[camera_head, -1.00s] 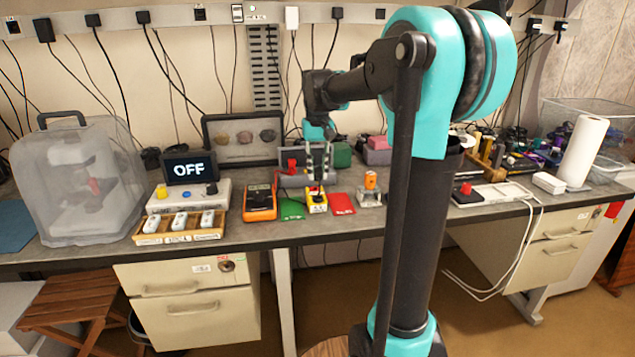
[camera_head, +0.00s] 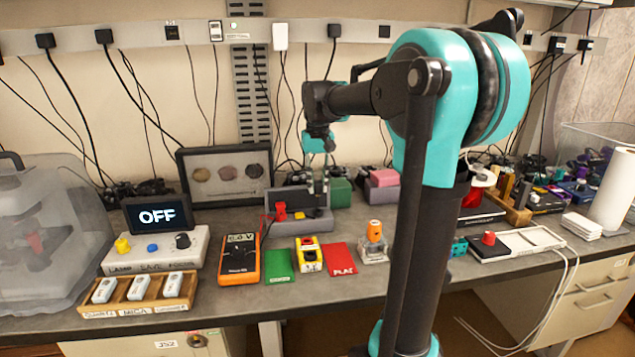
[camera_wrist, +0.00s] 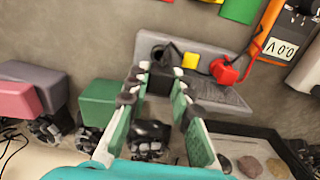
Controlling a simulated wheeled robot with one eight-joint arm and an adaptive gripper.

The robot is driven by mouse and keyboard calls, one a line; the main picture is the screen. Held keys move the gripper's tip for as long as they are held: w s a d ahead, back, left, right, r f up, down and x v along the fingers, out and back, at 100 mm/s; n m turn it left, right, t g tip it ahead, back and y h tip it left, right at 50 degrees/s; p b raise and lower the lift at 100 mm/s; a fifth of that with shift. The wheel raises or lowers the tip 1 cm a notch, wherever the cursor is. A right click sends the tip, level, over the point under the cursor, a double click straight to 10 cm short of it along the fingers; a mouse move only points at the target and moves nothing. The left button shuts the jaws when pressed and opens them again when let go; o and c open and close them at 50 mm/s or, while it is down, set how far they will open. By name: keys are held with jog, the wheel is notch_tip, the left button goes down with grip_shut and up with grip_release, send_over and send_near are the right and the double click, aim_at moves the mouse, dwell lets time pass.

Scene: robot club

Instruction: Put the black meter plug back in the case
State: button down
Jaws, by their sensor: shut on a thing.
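The grey case (camera_head: 298,226) stands on the bench behind the coloured mats; it also shows in the wrist view (camera_wrist: 212,92). A red plug (camera_head: 281,211) sits at its left end. My gripper (camera_head: 318,190) is over the right end of the case, pointing down. In the wrist view, my gripper (camera_wrist: 158,78) has its fingers close to the case's end. I cannot tell whether the plug touches the case. The orange meter (camera_head: 239,262) lies to the left.
A green mat (camera_head: 279,266), a yellow block (camera_head: 309,255) and a red mat (camera_head: 342,258) lie in front. A dark sample case (camera_head: 227,177) stands behind left. Green (camera_head: 340,191) and pink (camera_head: 384,178) blocks lie right of my gripper.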

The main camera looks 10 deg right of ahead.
aim_at(318, 193)
jog(key=shift+f, duration=2.15)
jog(key=shift+f, duration=0.95)
dwell(1.3)
jog(key=c, duration=1.3)
grip_release()
jog(key=shift+o, duration=0.2)
jog(key=shift+r, duration=0.1)
